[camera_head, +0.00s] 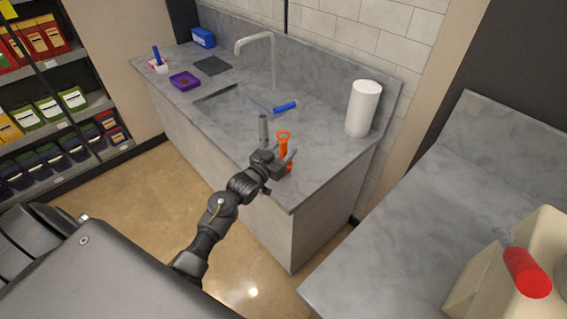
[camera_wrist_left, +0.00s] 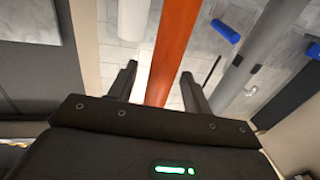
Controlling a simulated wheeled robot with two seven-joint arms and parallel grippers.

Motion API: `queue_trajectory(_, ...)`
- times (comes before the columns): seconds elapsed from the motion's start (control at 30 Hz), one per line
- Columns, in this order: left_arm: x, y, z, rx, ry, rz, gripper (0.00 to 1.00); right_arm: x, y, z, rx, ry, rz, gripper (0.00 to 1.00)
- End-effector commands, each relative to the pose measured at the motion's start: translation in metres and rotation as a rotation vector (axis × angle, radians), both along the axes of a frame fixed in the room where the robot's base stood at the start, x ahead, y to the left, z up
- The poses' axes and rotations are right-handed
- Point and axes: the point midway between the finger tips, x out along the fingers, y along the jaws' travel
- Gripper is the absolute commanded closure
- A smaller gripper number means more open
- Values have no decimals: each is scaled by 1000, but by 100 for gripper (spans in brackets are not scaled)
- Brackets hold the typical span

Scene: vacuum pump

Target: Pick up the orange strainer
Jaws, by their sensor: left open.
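The orange strainer (camera_head: 283,141) stands upright near the front right part of the grey sink counter (camera_head: 330,165), with a ring at its top. My left gripper (camera_head: 289,162) is right at it, low on the strainer, and partly covers it. In the left wrist view the strainer (camera_wrist_left: 175,45) is a long orange strip running up between the two fingers of my left gripper (camera_wrist_left: 158,82). The fingers are open, with a gap showing on both sides of the strip. The strainer's lower end is hidden. My right gripper is not in view.
A grey cylinder (camera_head: 263,131) stands just left of the strainer. A blue cylinder (camera_head: 285,106) lies behind it, and a white roll (camera_head: 363,108) stands to the right. A purple tray (camera_head: 185,81) and a tap (camera_head: 256,45) are farther back. Another counter (camera_head: 440,180) is at right.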

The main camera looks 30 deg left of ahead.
Motion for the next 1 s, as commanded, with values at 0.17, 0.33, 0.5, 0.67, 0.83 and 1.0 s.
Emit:
queue_trajectory(0.17,21,-2,1,0,0,0,50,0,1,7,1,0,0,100)
queue_trajectory(0.33,24,-3,-1,1,1,0,50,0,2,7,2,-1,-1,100)
queue_trajectory(0.5,23,-3,-1,1,1,0,58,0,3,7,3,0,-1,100)
queue_trajectory(0.67,23,-3,-1,1,1,0,79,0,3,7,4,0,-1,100)
queue_trajectory(0.83,23,-3,-1,1,1,0,100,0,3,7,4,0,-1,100)
queue_trajectory(1.0,23,-3,0,1,0,0,100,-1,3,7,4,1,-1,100)
